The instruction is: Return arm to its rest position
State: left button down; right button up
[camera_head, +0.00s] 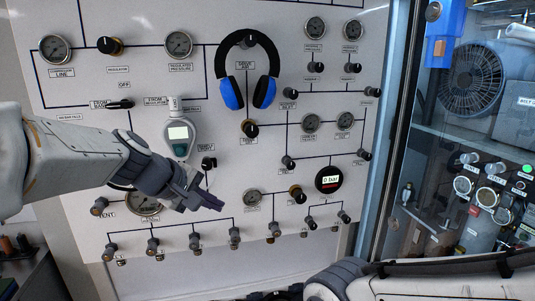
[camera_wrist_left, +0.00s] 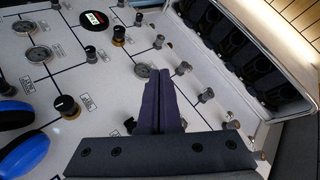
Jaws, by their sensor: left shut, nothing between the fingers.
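My left arm (camera_head: 75,160) comes in from the left in the head view, in front of the white fill panel (camera_head: 215,240). My left gripper (camera_head: 216,200) is shut and empty, near the panel's lower middle, just below a small black knob. In the left wrist view its fingers (camera_wrist_left: 160,100) are closed together, with the panel behind them. Whether the fingertips touch the panel cannot be told. Part of my right arm (camera_head: 430,280) shows at the bottom right of the head view; its gripper is out of view.
Blue and black headphones (camera_head: 265,92) hang on the panel. A grey handheld gauge (camera_head: 180,135) hangs above my left gripper. Gauges, knobs and a round digital display (camera_head: 329,179) stick out around it. A glass cabinet (camera_head: 470,140) stands at the right.

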pick_arm(q)
jog(key=s+d+f+m+g, duration=0.4)
jog(key=s+d+f+m, duration=0.3)
jog(key=s, duration=0.3)
jog(key=s+f+m+g+y+b, duration=0.1)
jog(key=s+f+m+y, duration=0.1)
jog(key=s+f+m, duration=0.3)
jog(key=s+d+f+m+g+y, duration=0.1)
jog(key=s+f+m, duration=0.4)
jog(key=s, duration=0.8)
jog(key=shift+d+f+m+g+y+b, duration=0.2)
jog(key=shift+f+m+g+y+b, duration=0.15)
jog(key=shift+m+g+y, duration=0.35)
jog(key=shift+n, duration=0.3)
